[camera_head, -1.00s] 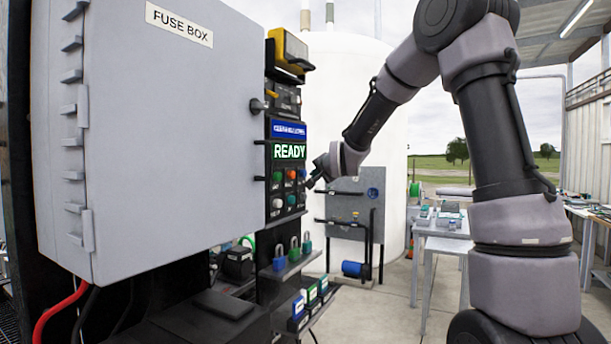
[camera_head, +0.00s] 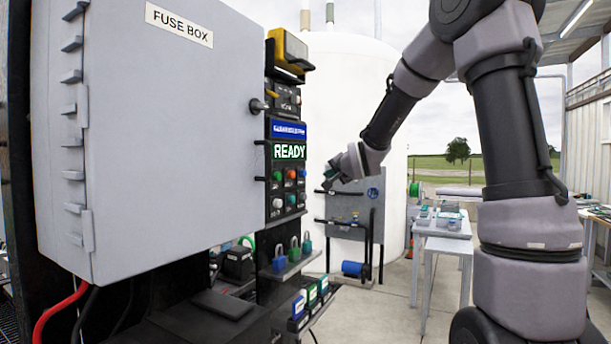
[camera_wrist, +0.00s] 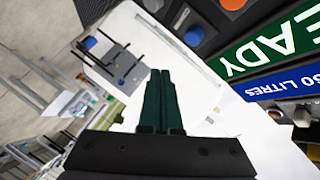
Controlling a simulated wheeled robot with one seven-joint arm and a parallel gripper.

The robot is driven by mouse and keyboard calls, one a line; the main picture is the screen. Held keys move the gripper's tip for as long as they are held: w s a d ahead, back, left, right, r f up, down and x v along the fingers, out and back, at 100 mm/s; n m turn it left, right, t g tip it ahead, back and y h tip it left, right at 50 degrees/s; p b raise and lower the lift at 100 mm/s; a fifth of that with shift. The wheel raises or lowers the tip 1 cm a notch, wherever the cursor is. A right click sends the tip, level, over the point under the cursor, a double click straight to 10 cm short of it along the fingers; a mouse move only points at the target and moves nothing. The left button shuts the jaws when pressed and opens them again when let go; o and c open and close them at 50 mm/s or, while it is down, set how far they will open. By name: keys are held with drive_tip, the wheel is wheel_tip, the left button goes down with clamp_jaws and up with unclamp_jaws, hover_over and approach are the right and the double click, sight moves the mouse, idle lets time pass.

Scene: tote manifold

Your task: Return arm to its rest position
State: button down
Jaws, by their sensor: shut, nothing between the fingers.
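My gripper (camera_head: 328,181) is in the middle of the head view, to the right of the control panel and apart from it. In the wrist view my gripper (camera_wrist: 161,75) shows its two dark green fingers side by side, shut with nothing between them. My arm comes down to it from the upper right. The control panel (camera_head: 288,165) carries a lit green READY sign and several coloured buttons. In the wrist view the READY sign (camera_wrist: 272,45) is at the upper right, tilted.
The grey fuse box (camera_head: 150,140) fills the left. Padlocks (camera_head: 293,252) stand on a shelf below the panel. A white tank (camera_head: 345,90) with a grey plate (camera_head: 355,205) stands behind my gripper. Tables (camera_head: 445,240) stand at the right. The floor between is clear.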

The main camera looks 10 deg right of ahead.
drive_tip(key=s+d+f+n+g, duration=0.1)
drive_tip(key=s+n+g, duration=0.1)
drive_tip(key=s, duration=1)
drive_tip(key=s+d+f+n+g, duration=0.1)
drive_tip(key=s+d+g, duration=0.1)
drive_tip(key=s, duration=1.1)
drive_tip(key=s+d+f+n+g, duration=0.1)
drive_tip(key=s+g, duration=0.3)
drive_tip(key=s, duration=0.9)
drive_tip(key=shift+d+n+h, duration=0.3)
drive_tip(key=shift+d+n, duration=0.15)
drive_tip(key=shift+n, duration=0.35)
drive_tip(key=shift+f, duration=0.1)
